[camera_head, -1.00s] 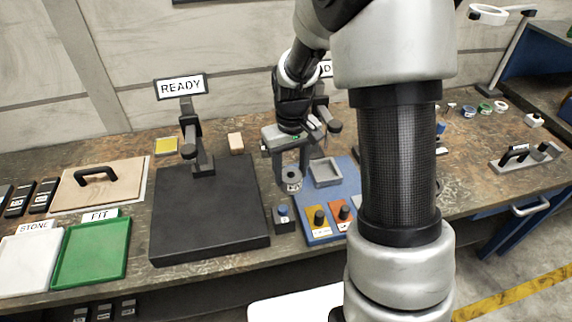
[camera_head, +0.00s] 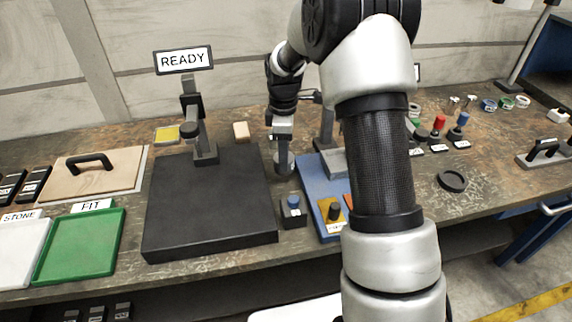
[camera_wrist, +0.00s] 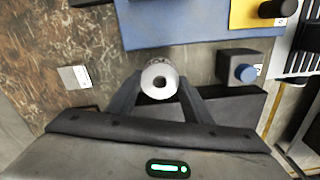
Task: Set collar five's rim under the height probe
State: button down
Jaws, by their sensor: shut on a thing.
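My gripper (camera_head: 283,150) is shut on a grey metal collar (camera_head: 284,163), pointing down, between the black plate (camera_head: 205,220) and the blue mat (camera_head: 316,196). In the wrist view the collar (camera_wrist: 159,80) sits between the fingertips, its pale round top and dark central hole facing the camera. No number on it can be read. A dark grey stand (camera_head: 196,130) with an arm rises at the back of the black plate, under a READY sign (camera_head: 183,59); it looks like the height probe. The collar is to the right of it, apart from it.
A small block with a blue knob (camera_head: 293,208) stands at the plate's right front. A second stand (camera_head: 326,125) rises behind the blue mat. A cream block (camera_head: 241,131) lies behind the plate. The plate's top is clear. A green FIT tray (camera_head: 80,245) is at left.

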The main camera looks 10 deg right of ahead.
jog(key=shift+f, duration=1.95)
jog(key=shift+f+b, duration=0.15)
jog(key=shift+b, duration=0.15)
jog(key=c, duration=0.9)
grip_release()
